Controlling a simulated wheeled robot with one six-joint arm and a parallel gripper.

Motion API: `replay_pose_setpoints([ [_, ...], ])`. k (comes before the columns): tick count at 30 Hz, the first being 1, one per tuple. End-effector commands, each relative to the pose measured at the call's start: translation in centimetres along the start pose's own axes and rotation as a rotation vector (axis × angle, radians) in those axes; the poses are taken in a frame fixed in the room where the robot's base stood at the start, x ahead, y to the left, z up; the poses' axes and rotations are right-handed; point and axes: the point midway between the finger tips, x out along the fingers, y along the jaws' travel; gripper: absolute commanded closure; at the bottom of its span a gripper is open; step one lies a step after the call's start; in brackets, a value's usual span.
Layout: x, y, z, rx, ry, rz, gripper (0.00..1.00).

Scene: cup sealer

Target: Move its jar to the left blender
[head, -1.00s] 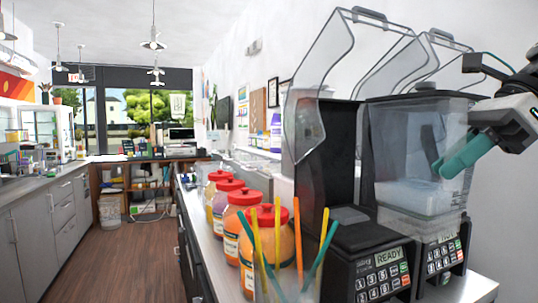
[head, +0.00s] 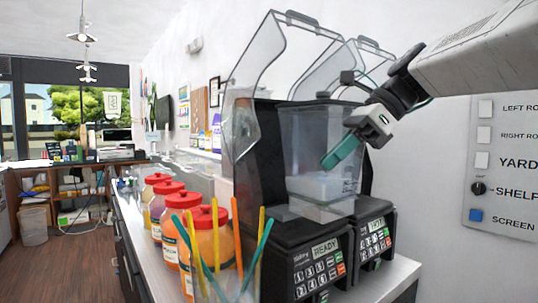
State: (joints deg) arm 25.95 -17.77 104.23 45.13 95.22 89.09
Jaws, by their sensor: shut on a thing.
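The clear blender jar (head: 305,150), with a dark lid on top, is upright in the head view. My gripper (head: 338,152), with teal fingers, is at the jar's right side and shut on it; the exact grip on the handle is hard to see. The left blender (head: 312,262) has a black base with a lit READY display. The jar's lower end is above or just behind this base; I cannot tell whether they touch. The right blender (head: 375,236) stands behind and to the right, its upper part partly hidden by the jar and my arm.
A clear raised hood (head: 255,80) stands over the left blender, with another behind it. Several red-lidded jars (head: 210,235) and a cup of coloured straws (head: 225,275) stand to the left on the counter (head: 388,283). A switch panel (head: 505,170) is on the right wall.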

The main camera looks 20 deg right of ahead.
Motion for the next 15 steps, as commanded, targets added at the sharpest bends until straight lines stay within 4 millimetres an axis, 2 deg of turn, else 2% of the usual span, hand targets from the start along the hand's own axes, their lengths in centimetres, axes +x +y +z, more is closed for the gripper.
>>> replay_pose_setpoints([
  [15,2.0,-3.3,1.9,-0.006,-0.002,-0.004,1.00],
])
